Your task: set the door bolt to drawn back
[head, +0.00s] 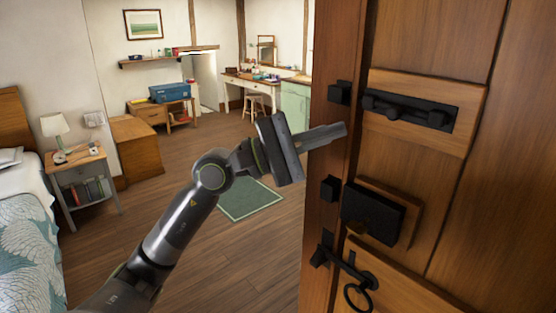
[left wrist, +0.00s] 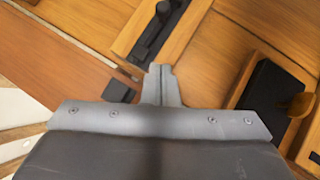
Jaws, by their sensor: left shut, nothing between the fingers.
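The black door bolt (head: 408,109) is mounted on a raised wooden panel high on the brown door (head: 440,45). It also shows in the left wrist view (left wrist: 152,40). Its small black keeper (head: 339,92) sits on the door post to its left, and also shows in the left wrist view (left wrist: 119,91). A gap shows between the bolt's near end and the keeper. My left gripper (head: 338,131) is shut and empty, with its tips just below the keeper and left of the bolt. In the left wrist view the fingertips (left wrist: 161,72) point toward the bolt. My right gripper is out of view.
Below the bolt are a black lock box (head: 385,212) with a brass knob (head: 356,228), a second keeper (head: 330,188) and a black ring handle (head: 358,294). A bed (head: 30,235), nightstand (head: 78,187) and green mat (head: 250,200) lie at left. Floor around the mat is clear.

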